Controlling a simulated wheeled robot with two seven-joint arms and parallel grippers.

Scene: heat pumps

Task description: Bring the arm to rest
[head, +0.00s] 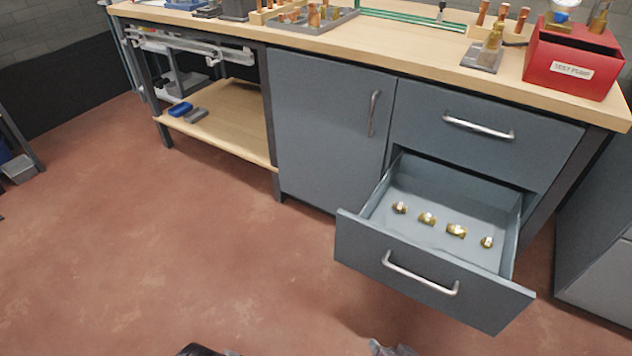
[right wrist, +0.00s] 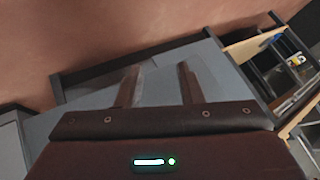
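My right gripper (right wrist: 160,82) shows in the right wrist view with its two dark fingers apart and nothing seen between them. Grey surfaces lie behind the fingers. In the head view, only a dark piece and a grey piece of my own body show at the bottom edge. My left gripper cannot be made out there. The lower drawer (head: 432,272) of the grey cabinet stands pulled open. Several brass fittings (head: 427,218) lie in a row inside it.
The upper drawer (head: 487,140) and cabinet door (head: 325,125) are shut. The wooden worktop (head: 420,57) carries a red box (head: 572,68), copper parts and trays. A low wooden shelf (head: 228,125) is at the left. The reddish floor (head: 150,250) is open at front left.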

